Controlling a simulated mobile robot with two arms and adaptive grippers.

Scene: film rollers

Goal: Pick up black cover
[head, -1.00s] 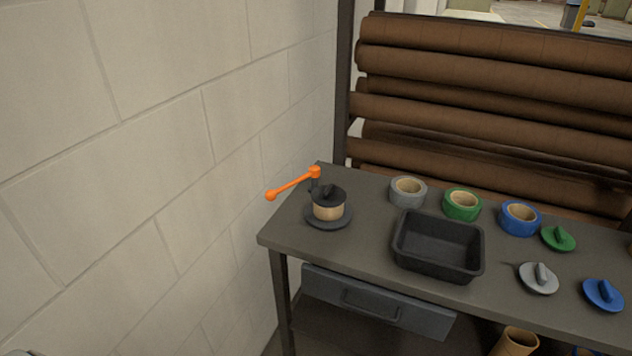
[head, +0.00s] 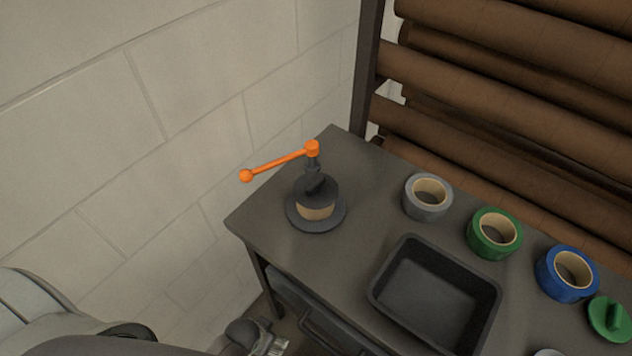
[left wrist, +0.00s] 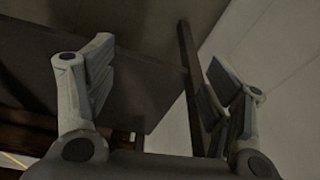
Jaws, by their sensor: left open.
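The black cover (head: 326,190), a dark disc with a raised grip, sits on top of a tan roll (head: 315,211) on a round dark base (head: 333,221) at the table's left end. An orange crank handle (head: 280,162) on a dark post rises just behind it. My left gripper shows partly at the bottom edge of the head view, in front of the table and well away from the cover. In the left wrist view my left gripper (left wrist: 157,62) is open with nothing between its fingers. My right gripper is not in view.
A black tray (head: 379,297) stands on the grey table (head: 260,220), right of the cover. Grey (head: 427,207), green (head: 488,245) and blue (head: 560,286) tape rolls and a green cover (head: 605,325) lie farther right. A block wall (head: 180,90) is close on the left.

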